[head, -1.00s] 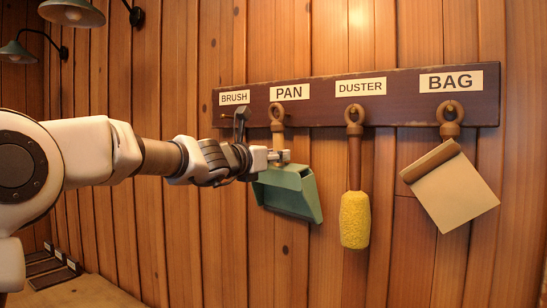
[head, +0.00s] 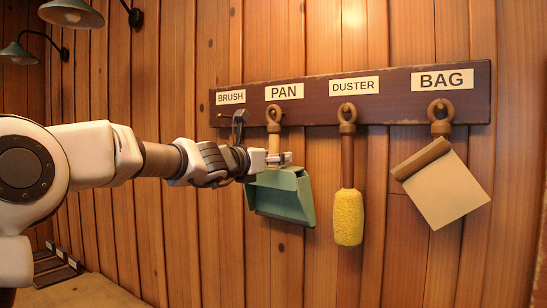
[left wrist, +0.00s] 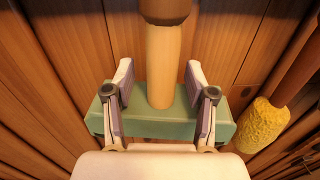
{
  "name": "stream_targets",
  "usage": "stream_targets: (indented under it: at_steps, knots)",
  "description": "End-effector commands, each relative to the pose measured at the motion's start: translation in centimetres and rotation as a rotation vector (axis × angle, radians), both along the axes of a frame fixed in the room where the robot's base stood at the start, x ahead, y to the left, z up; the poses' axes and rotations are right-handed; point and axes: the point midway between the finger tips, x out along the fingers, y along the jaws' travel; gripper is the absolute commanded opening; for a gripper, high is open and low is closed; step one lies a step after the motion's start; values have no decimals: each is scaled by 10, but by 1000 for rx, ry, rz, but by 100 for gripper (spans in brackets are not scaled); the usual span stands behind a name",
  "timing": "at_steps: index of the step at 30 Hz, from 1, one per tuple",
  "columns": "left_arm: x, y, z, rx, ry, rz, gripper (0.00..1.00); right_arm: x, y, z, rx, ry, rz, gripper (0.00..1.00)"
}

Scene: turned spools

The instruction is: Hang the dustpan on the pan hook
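The green dustpan (head: 282,196) hangs by the ring at the top of its handle, at the hook under the PAN label (head: 284,91). Its pan part hangs low against the plank wall, a little tilted in the head view. My left gripper (head: 279,158) is at the lower handle, just above the pan. In the left wrist view, the fingers (left wrist: 160,84) stand on either side of the pale handle (left wrist: 161,60), with a gap on both sides. The green pan (left wrist: 150,127) shows below them. The ring is out of the wrist view. My right gripper is not in view.
A dark hook board (head: 395,93) runs along the wall. To the right hang a yellow duster (head: 348,217) under DUSTER and a beige bag (head: 446,188) under BAG. The duster also shows in the left wrist view (left wrist: 264,125). The wall below is clear.

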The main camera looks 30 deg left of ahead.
Motion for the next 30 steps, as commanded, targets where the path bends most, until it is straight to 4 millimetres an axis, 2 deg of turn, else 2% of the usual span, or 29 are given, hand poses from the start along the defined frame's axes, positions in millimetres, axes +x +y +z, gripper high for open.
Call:
stream_targets:
  at_steps: [11,30]
  knots:
    - [0,0,7,2,-1,-2,57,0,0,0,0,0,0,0]
    - [1,0,94,2,-3,-2,57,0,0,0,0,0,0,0]
